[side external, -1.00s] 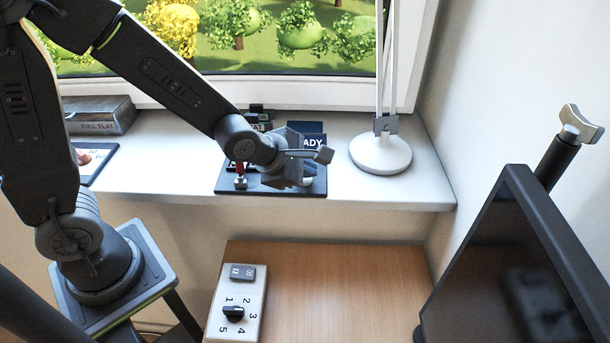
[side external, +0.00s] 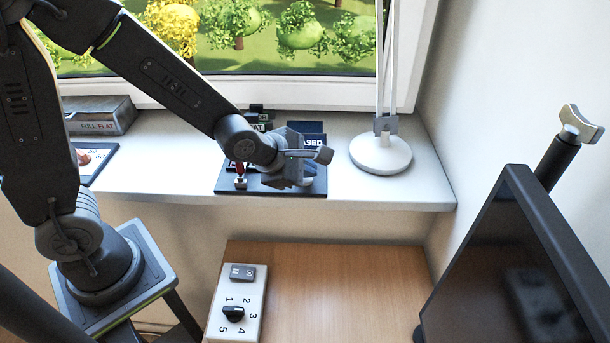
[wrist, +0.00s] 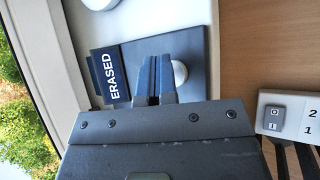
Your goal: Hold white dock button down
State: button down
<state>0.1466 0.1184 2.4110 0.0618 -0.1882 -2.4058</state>
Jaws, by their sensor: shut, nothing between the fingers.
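The white dock button (wrist: 180,73) is a round white dome on a dark dock plate (wrist: 196,48). The plate lies on the windowsill and also shows in the side view (side external: 318,187). My gripper (wrist: 157,62) is shut and empty, with its fingers over the plate at the button and covering part of it. I cannot tell whether the tips touch or press the button. In the side view my gripper (side external: 304,168) hides the button. A dark blue sign (wrist: 110,77) at the plate's edge reads ERASED; the side view shows only its last letters (side external: 311,142).
A red switch (side external: 240,171) stands at the plate's left front. A white lamp base (side external: 381,154) is to the right. Below are a wooden desk (side external: 340,285), a dial box (side external: 253,300) and a dark monitor (side external: 525,260). A grey box (side external: 103,115) sits on the sill at left.

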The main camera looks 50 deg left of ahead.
jog(key=shift+r, duration=0.1)
dwell(0.7)
jog(key=shift+r, duration=0.75)
dwell(0.7)
jog(key=shift+r, duration=0.1)
jog(key=shift+s+a+r+m, duration=0.15)
jog(key=shift+r+m, duration=0.1)
jog(key=shift+m, duration=0.15)
jog(key=s+a+r+m+g, duration=0.1)
jog(key=s+r+m, duration=0.2)
jog(key=s+m, duration=0.3)
jog(key=s+a+r+m+g+y, duration=0.1)
jog(key=s+m, duration=0.4)
jog(key=m, duration=0.5)
jog(key=s+a+r+m+g, duration=0.1)
jog(key=s+a+r+m, duration=0.2)
jog(key=s+r+m, duration=0.3)
jog(key=shift+s+a+m, duration=0.25)
jog(key=shift+s+m, duration=0.05)
jog(key=shift+m, duration=0.9)
